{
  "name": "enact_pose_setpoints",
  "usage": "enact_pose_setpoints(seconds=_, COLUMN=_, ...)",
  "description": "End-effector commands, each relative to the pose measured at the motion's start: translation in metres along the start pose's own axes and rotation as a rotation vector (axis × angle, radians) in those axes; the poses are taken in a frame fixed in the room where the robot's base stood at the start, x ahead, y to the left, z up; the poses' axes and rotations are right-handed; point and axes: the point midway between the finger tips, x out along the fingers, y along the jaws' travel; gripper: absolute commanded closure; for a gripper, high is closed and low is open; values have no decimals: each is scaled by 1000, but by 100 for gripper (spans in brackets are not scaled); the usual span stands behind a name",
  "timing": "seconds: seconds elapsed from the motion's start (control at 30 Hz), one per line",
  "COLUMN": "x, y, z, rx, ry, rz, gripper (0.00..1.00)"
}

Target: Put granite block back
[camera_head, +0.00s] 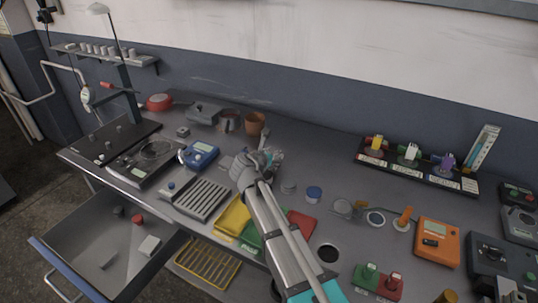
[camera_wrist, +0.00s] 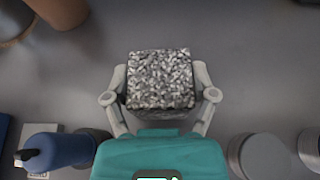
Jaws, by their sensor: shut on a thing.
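The granite block (camera_wrist: 160,78) is a speckled black-and-white cube in the middle of the wrist view. My gripper (camera_wrist: 161,92) is shut on it, with one finger at its left side and one at its right. In the head view my gripper (camera_head: 266,157) is over the middle of the bench, and the block is mostly hidden by it. I cannot tell how far the block is above the bench top. A balance with a round pan (camera_head: 154,149) stands at the left of the bench.
A brown pot (camera_head: 254,123) and a grey mug (camera_head: 229,121) stand behind my gripper. An open drawer (camera_head: 91,258) is at lower left.

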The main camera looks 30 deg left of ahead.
Motion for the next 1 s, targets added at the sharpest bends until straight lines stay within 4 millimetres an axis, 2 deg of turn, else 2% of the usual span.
enact_pose_setpoints(seconds=0.2, x=1, y=0, z=-3, rx=-1, ry=-1, rz=0, gripper=87)
enact_pose_setpoints(seconds=0.23, x=1, y=0, z=-3, rx=0, ry=0, rz=0, gripper=22)
enact_pose_setpoints(seconds=0.37, x=1, y=0, z=-2, rx=0, ry=0, rz=0, gripper=0)
enact_pose_setpoints(seconds=0.87, x=0, y=0, z=-1, rx=0, ry=0, rz=1, gripper=0)
enact_pose_setpoints(seconds=1.0, x=-5, y=0, z=1, rx=-1, ry=0, rz=1, gripper=0)
